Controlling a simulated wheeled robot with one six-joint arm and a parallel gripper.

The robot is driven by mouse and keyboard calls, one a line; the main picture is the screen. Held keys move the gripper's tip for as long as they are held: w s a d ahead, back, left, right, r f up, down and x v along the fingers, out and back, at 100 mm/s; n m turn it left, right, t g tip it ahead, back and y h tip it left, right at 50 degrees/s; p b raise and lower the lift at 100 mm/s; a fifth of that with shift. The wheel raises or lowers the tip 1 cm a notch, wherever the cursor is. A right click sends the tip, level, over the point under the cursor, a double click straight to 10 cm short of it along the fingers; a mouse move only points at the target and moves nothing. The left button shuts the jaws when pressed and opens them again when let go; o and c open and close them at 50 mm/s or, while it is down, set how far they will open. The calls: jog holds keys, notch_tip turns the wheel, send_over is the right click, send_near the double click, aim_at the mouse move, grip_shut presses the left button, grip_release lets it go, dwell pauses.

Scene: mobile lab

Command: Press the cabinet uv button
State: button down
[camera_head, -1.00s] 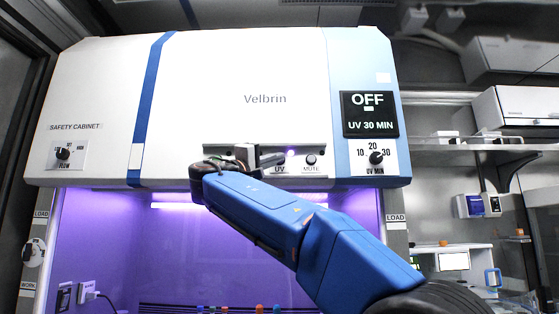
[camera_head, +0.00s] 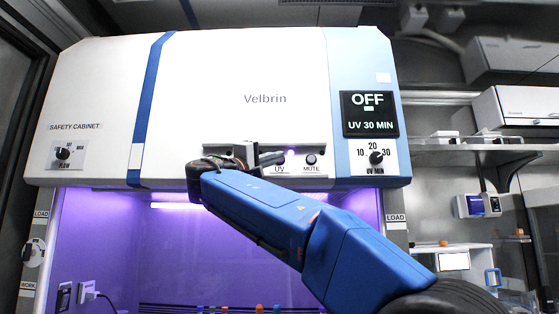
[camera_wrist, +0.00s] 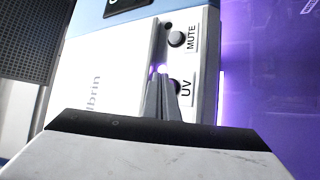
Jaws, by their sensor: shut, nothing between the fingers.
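The safety cabinet (camera_head: 230,80) has a white front with a button panel (camera_head: 311,172) near its lower edge. The UV button (camera_head: 281,160) sits above the UV label, partly covered by my gripper in the head view. In the wrist view the dark UV button (camera_wrist: 176,86) shows beside the fingertips, partly hidden by them. My gripper (camera_head: 280,156) is shut and empty, its fingertips at or very near the UV button; I cannot tell whether they touch. The closed fingers also show in the wrist view (camera_wrist: 161,80). A small light glows above the button.
The MUTE button (camera_head: 311,160) is just right of the UV button. The display (camera_head: 369,114) reads OFF and UV 30 MIN, above a UV MIN knob (camera_head: 376,158). A FLOW knob (camera_head: 63,153) is at the left. The cabinet's opening below glows purple.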

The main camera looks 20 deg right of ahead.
jog(key=s, duration=0.1)
jog(key=s+a, duration=0.1)
jog(key=s, duration=0.2)
jog(key=shift+s+a, duration=0.25)
jog(key=shift+s, duration=0.15)
dwell(0.9)
